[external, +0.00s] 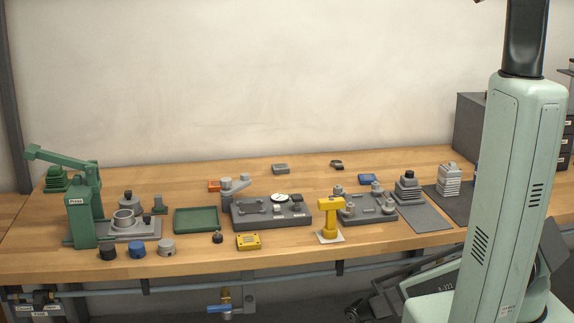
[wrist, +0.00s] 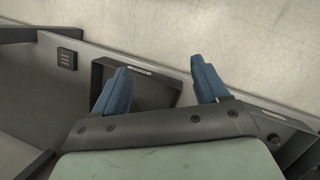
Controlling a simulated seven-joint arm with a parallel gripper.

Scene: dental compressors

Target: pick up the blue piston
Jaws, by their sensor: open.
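The blue piston (external: 137,249) is a short round piece standing near the table's front edge at the left in the external view. It stands between a black round piece (external: 108,251) and a grey round piece (external: 166,247), in front of the green press (external: 83,215). My gripper (wrist: 158,78) shows in the wrist view with two blue fingers spread apart and nothing between them. In the external view my gripper is out of frame, and only part of my arm shows at the right. The piston is not in the wrist view.
A green tray (external: 195,232), a yellow block (external: 249,242) and a yellow T-shaped stand (external: 330,218) lie to the piston's right. Grey fixture plates hold the middle of the wooden table (external: 130,177). The wrist view shows grey panels and a pale wall.

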